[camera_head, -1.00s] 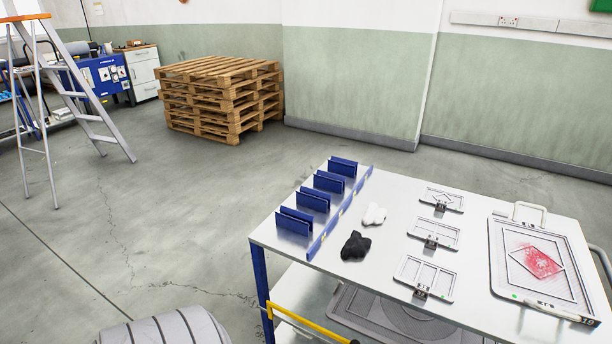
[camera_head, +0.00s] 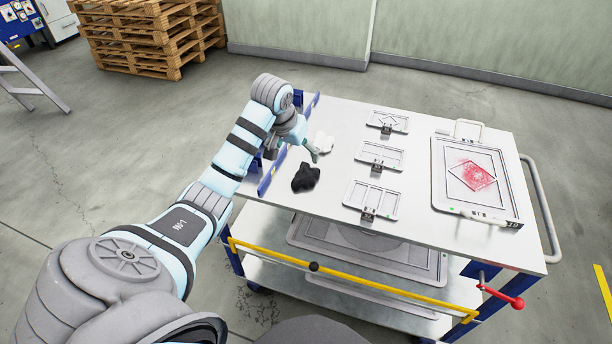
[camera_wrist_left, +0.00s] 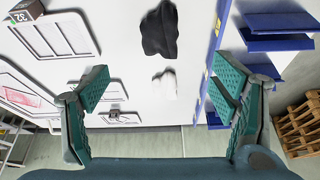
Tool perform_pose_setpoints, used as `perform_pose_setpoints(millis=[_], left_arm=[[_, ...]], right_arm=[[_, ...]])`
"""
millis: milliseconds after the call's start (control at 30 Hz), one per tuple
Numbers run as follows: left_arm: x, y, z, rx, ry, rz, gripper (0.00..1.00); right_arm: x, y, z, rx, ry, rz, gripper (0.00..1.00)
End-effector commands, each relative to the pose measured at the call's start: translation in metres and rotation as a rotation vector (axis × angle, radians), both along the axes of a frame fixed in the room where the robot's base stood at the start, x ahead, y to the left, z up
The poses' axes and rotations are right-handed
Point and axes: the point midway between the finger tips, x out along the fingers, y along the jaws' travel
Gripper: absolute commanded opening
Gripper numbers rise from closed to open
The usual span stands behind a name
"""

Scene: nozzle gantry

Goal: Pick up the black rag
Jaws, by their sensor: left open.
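The black rag (camera_head: 305,178) lies crumpled on the white top of the trolley table, near its left side. In the left wrist view the black rag (camera_wrist_left: 159,30) shows at the top, beyond the fingertips. My left gripper (camera_head: 309,150) is above the table, close to both rags. In the left wrist view its green fingers (camera_wrist_left: 162,92) are wide apart with nothing between them. My right gripper is not in view.
Blue slotted holders (camera_head: 272,165) stand along the table's left edge, partly behind my arm. Several small framed plates (camera_head: 371,200) lie right of the rags. A larger frame with a red-marked sheet (camera_head: 478,205) lies at the right. A yellow bar (camera_head: 370,279) runs below the table's front edge.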

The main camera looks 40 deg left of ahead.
Motion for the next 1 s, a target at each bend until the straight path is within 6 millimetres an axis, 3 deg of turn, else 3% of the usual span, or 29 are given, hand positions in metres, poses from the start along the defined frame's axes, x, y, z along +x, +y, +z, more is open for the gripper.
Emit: perform_pose_setpoints(millis=[67,300,467,633,733,933,1000], left_arm=[[0.005,0.002,-0.009,-0.008,0.002,0.007,0.79],[0.029,0.006,-0.069,-0.007,0.001,0.004,0.79],[0.036,0.008,-0.088,-0.006,0.002,0.002,0.79],[0.044,0.011,-0.121,-0.006,0.001,0.003,0.79],[0.049,0.012,-0.131,-0.005,0.0,0.002,0.79],[0.05,0.013,-0.13,-0.004,-0.001,0.002,0.79],[0.049,0.013,-0.13,-0.004,-0.001,0.002,0.68]], right_arm=[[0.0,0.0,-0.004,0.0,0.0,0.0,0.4],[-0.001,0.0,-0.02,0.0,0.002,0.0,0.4],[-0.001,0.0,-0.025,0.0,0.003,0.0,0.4],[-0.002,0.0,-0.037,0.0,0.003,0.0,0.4],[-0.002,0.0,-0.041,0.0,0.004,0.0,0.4],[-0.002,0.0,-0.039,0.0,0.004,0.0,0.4],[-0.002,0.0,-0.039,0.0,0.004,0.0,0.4]])
